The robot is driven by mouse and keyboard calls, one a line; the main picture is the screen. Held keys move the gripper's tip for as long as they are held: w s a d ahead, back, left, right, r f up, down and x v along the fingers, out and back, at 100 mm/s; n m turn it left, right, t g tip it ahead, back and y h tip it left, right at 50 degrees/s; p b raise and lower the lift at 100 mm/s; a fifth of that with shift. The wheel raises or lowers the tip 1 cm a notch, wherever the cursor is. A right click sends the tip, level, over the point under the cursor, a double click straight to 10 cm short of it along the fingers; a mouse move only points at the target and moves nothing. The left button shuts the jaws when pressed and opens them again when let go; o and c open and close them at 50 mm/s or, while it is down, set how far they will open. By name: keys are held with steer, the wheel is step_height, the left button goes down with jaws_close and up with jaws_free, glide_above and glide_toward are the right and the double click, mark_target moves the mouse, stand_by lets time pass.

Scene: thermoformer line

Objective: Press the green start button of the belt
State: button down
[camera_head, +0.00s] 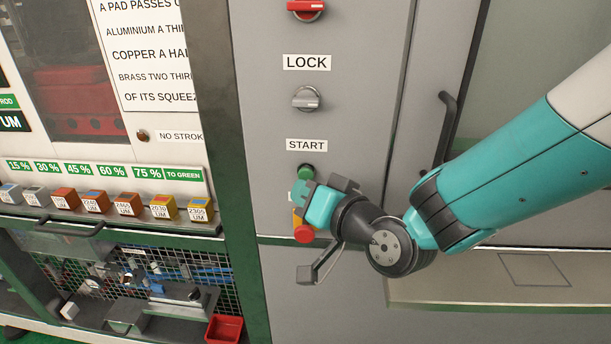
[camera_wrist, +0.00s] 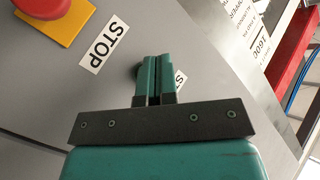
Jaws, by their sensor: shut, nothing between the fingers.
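The green start button (camera_head: 306,172) is on the grey panel, just below the START label (camera_head: 306,145). In the head view my gripper (camera_head: 303,189) is just below the button and close to the panel. Its teal fingers are together and empty. In the wrist view the shut fingers (camera_wrist: 153,62) point at the panel and cover most of the START label (camera_wrist: 180,78). A dark rounded edge shows beside the fingertips, and the green face is hidden there. I cannot tell whether the fingertips touch the button.
The red stop button (camera_head: 304,234) on its yellow plate (camera_head: 297,216) is just below my gripper, and also shows in the wrist view (camera_wrist: 42,8). A grey LOCK knob (camera_head: 306,98) and a red switch (camera_head: 306,8) are above. A dark door handle (camera_head: 446,128) stands to the right.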

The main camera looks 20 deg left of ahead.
stand_by(0.3)
steer(key=shift+w+a, duration=0.1)
steer(key=shift+w, duration=0.3)
steer(key=shift+w+a+b, duration=0.1)
steer(key=shift+w+b, duration=0.25)
steer(key=shift+w, duration=0.15)
stand_by(0.6)
steer(key=shift+s, duration=0.1)
steer(key=shift+s+d, duration=0.2)
steer(key=shift+s, duration=0.6)
steer(key=s, duration=0.2)
steer(key=s+d, duration=0.1)
steer(key=s, duration=0.2)
steer(key=shift+d+p, duration=0.1)
steer(key=shift+p, duration=0.3)
stand_by(0.6)
